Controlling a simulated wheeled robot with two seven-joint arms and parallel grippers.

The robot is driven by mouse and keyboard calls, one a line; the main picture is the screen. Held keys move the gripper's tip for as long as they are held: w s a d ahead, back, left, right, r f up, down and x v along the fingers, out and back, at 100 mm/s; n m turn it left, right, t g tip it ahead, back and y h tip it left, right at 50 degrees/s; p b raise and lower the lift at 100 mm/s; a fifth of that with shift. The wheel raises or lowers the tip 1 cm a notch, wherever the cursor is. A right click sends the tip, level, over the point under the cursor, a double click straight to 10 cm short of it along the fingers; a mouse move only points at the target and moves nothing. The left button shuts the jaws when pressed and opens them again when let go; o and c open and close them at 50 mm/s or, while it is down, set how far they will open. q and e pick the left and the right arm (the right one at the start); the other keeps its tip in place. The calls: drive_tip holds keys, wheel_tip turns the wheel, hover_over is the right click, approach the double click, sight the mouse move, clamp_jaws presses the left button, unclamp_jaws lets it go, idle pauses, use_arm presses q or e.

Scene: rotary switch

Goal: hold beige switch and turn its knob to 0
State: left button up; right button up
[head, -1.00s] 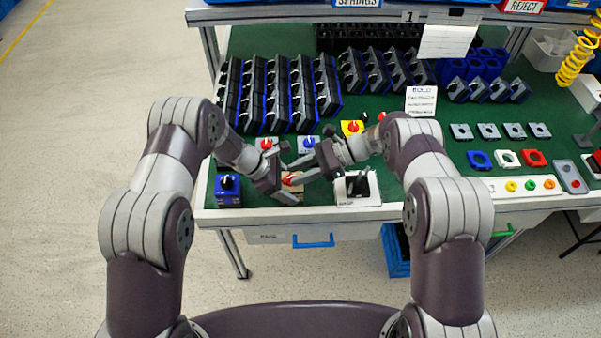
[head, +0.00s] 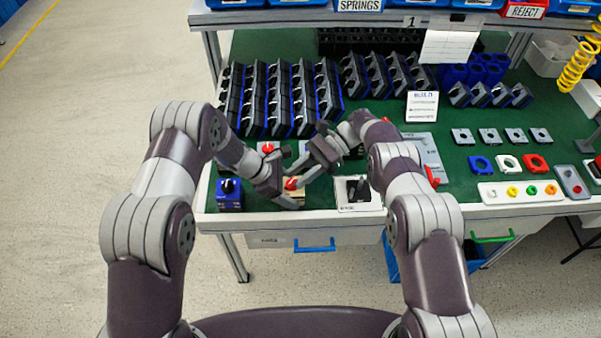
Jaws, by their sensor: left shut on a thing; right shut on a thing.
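The beige switch (head: 298,195) stands near the front edge of the green bench, with a red knob (head: 291,184) on top. My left gripper (head: 287,196) is at its left and front side and is shut on the switch body, which is partly hidden. My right gripper (head: 297,175) reaches in from above and right and is shut on the red knob. The knob's pointer direction and the scale marks are too small and covered to read.
A blue switch with a black knob (head: 229,194) stands to the left. More switches and a grey panel (head: 424,150) lie behind my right arm. Racks of dark parts (head: 280,95) fill the back.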

drive_tip(key=shift+a+r, duration=0.1)
drive_tip(key=o, duration=0.7)
drive_tip(key=shift+o, duration=0.2)
